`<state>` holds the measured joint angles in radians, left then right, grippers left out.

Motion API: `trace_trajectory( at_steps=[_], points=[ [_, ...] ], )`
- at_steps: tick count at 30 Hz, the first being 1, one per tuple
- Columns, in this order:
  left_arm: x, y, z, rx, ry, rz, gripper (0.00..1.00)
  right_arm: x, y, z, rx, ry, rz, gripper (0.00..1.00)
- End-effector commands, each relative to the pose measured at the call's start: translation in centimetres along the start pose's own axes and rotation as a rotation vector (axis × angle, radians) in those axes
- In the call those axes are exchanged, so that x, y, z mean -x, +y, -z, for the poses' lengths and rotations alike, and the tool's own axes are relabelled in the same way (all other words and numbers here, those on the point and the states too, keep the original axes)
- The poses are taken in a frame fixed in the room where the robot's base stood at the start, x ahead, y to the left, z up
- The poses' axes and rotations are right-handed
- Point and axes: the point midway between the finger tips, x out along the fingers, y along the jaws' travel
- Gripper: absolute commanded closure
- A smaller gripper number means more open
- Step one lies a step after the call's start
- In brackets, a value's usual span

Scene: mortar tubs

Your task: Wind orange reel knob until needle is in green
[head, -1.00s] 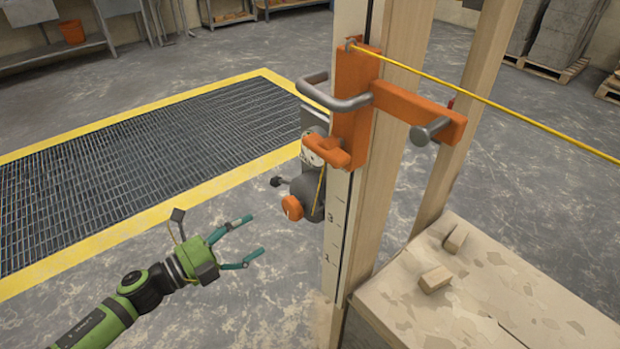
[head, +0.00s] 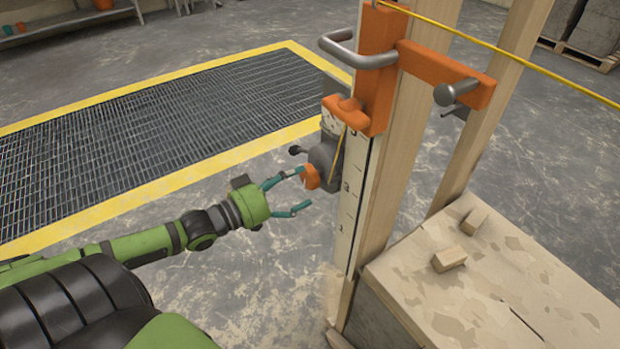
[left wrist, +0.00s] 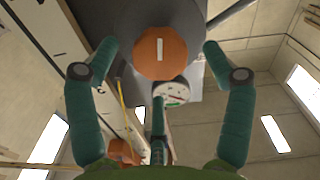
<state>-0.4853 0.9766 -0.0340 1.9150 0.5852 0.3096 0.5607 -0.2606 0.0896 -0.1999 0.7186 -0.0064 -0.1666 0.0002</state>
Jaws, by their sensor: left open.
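The orange reel knob (head: 311,177) sits on the front of the grey reel (head: 327,158), which is mounted on the wooden post. My left gripper (head: 298,191) is open, its teal fingers just in front of the knob. In the left wrist view the knob (left wrist: 160,53) is a round orange disc with a pale slot, standing upright between the open fingers (left wrist: 159,56) with a gap on each side. The dial (left wrist: 172,94) shows below the knob with a red needle and some green; exactly where the needle points is too small to tell. My right gripper is not in view.
The orange bracket (head: 378,60) with a grey handle (head: 352,50) is on the post above the reel. A yellow line (head: 500,50) runs off to the right. A stone block (head: 500,270) with two wooden pieces stands right of the post.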

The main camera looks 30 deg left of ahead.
Motion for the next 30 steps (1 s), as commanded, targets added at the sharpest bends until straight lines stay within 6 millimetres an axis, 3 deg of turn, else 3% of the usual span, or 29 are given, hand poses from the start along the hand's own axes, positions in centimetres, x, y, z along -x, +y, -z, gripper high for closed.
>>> trace_trajectory(
  at_steps=[9,21,25,26,30],
  points=[
    [-3.2,0.0,0.0,-0.002,0.003,-0.001,0.18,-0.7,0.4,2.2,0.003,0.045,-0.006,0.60],
    [-3.7,0.0,0.0,-0.003,-0.001,0.000,0.18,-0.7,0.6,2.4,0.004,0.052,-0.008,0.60],
    [-3.7,0.0,0.0,-0.003,0.000,-0.001,0.70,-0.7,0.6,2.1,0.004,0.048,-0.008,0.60],
    [-3.7,0.0,0.0,-0.003,0.000,0.000,0.75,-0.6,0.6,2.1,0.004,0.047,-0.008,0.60],
    [-3.7,0.0,0.0,-0.003,-0.001,0.000,0.75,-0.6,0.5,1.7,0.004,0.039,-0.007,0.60]
  ],
)
